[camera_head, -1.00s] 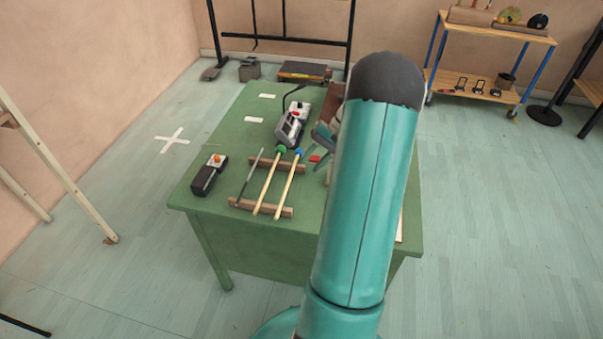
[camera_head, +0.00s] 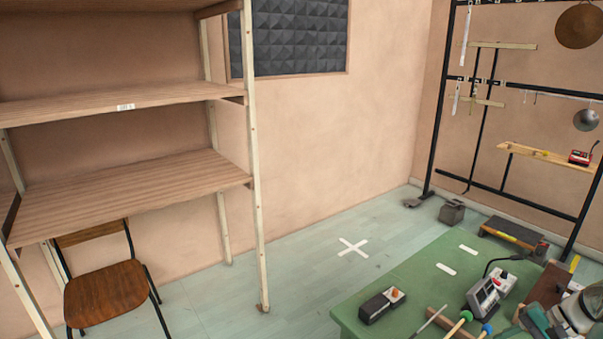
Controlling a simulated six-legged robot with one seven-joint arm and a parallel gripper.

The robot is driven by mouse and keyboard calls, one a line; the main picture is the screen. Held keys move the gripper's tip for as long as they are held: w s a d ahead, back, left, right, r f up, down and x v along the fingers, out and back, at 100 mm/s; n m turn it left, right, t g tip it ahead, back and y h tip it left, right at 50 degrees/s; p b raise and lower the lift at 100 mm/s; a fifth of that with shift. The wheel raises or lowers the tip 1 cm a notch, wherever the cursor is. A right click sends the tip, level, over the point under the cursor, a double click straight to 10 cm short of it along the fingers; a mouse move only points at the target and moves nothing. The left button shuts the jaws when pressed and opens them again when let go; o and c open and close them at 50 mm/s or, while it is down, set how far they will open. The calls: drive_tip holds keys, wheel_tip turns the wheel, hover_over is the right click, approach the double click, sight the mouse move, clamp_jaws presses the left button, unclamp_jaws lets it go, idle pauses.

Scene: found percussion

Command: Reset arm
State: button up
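My gripper (camera_head: 540,320), with teal and pale grey parts, shows at the lower right edge of the head view, over the right side of the green table (camera_head: 415,280). It is partly cut off by the frame, so I cannot tell whether its fingers are open or shut. I see nothing clearly held in it. A grey device with a small screen (camera_head: 488,294) stands on the table just left of it. The rest of my arm is mostly out of view.
A black box with an orange knob (camera_head: 381,305) and mallets with green (camera_head: 466,315) and blue (camera_head: 487,328) heads lie on the table. A wooden shelf (camera_head: 130,190) and chair (camera_head: 105,293) stand left. A black rack (camera_head: 440,110) stands behind. Floor around the white cross (camera_head: 352,247) is clear.

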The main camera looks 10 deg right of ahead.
drive_tip(key=w+a+r+n+g+h, duration=0.1)
drive_tip(key=w+a+r+n+h, duration=0.15)
drive_tip(key=a+r, duration=0.65)
drive_tip(key=w+a+r+n+g+h, duration=0.1)
drive_tip(key=a+r+n+h, duration=0.2)
drive_tip(key=a, duration=1)
drive_tip(key=s+a+r+n+t+h, duration=0.1)
drive_tip(key=s+a+r+n+t, duration=0.1)
drive_tip(key=s+a, duration=0.3)
drive_tip(key=s+a+r+n+t, duration=0.2)
drive_tip(key=s+a, duration=0.4)
drive_tip(key=a, duration=0.7)
wheel_tip(320, 180, up, 2)
drive_tip(key=shift+r+n+h, duration=0.1)
drive_tip(key=shift+n+h, duration=0.25)
drive_tip(key=shift+n, duration=0.4)
drive_tip(key=shift+a, duration=0.1)
